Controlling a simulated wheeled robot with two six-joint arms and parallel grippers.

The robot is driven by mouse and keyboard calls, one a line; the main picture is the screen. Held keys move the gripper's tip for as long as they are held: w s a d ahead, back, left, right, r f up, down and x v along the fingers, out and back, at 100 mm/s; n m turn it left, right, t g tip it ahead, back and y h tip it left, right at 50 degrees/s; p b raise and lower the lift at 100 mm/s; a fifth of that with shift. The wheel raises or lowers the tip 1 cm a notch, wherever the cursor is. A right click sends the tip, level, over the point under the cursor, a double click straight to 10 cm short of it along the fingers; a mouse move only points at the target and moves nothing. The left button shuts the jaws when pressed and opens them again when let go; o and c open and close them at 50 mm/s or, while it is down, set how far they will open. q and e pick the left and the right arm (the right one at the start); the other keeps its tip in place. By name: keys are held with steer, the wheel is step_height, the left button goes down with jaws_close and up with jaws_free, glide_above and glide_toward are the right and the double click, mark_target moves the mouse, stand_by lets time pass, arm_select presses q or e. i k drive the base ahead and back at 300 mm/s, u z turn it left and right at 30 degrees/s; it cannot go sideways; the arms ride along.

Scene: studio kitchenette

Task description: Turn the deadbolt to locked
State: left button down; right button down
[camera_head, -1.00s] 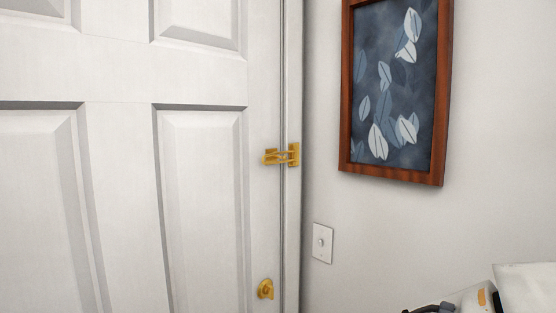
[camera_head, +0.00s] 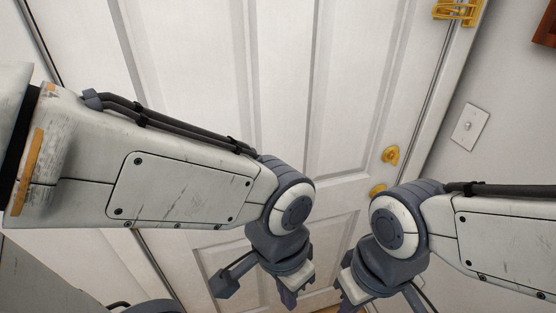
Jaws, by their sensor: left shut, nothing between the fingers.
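The brass deadbolt turn (camera_head: 391,154) is on the white door (camera_head: 345,75) near its right edge, above a second brass fitting (camera_head: 377,190) partly hidden by my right arm. The deadbolt's turn piece is too small to read its angle surely. My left gripper (camera_head: 290,297) points down in front of the lower door, left of and below the deadbolt in the picture. It is shut and empty, touching nothing that I can see. My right gripper (camera_head: 346,297) hangs below the deadbolt, close beside the left one. Its tips are not clear at the bottom edge.
A brass swing-bar latch (camera_head: 457,12) is higher on the door edge and frame. A white switch plate (camera_head: 470,127) is on the wall to the right. A wooden picture frame (camera_head: 545,25) shows at the top right corner.

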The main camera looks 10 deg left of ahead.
mark_target(394, 158)
steer(key=u, duration=0.55)
steer(key=k, duration=1.3)
steer(key=z, duration=0.1)
steer(key=i, duration=0.9)
steer(key=z, duration=1)
steer(key=i, duration=0.65)
steer(key=z, duration=0.2)
